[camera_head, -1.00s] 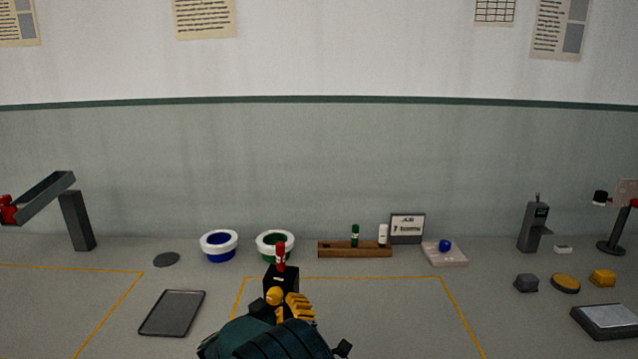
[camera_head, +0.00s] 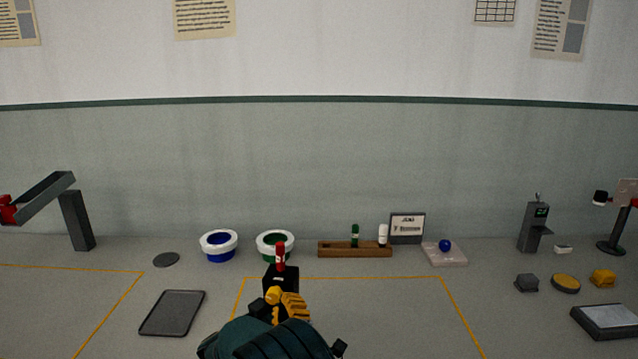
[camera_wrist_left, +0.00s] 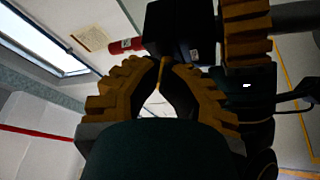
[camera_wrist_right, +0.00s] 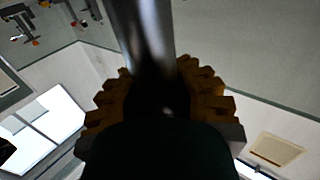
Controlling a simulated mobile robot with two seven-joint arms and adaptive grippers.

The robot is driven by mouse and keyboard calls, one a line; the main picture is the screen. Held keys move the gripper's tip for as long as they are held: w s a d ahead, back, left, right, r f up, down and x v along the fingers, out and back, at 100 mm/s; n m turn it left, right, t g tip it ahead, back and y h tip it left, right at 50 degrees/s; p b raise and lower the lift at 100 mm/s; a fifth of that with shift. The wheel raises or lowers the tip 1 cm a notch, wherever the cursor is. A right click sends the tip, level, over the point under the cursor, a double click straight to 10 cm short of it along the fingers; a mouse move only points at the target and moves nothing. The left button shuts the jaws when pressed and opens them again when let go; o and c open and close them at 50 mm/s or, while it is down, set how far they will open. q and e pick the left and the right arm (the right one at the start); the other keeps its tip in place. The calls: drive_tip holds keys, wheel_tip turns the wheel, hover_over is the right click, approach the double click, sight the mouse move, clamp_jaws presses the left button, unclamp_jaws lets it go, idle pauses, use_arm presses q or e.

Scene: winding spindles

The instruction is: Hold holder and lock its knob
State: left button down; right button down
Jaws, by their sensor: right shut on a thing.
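The holder is a black block (camera_head: 281,275) with a red and white spindle (camera_head: 280,256) standing on top, at the front middle of the head view. In the left wrist view the black block (camera_wrist_left: 180,30) is just above the fingertips. My right gripper (camera_wrist_right: 165,85) is shut on the holder's grey metal post (camera_wrist_right: 148,35). The holder's lower part is hidden in the head view.
A dark tray (camera_head: 172,314) lies to the left. The table right of the holder is clear inside the orange outline.

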use_arm(q)
drive_tip(key=shift+a, duration=0.25)
drive_tip(key=shift+f, duration=0.2)
idle(0.5)
drive_tip(key=shift+w+a+f, duration=0.1)
drive_tip(key=shift+a+f, duration=0.1)
drive_tip(key=shift+f, duration=0.1)
drive_tip(key=shift+a+f, duration=0.25)
drive_tip(key=shift+f, duration=0.05)
drive_tip(key=shift+d+f, duration=0.1)
idle(0.3)
drive_tip(key=s, duration=0.6)
idle(0.4)
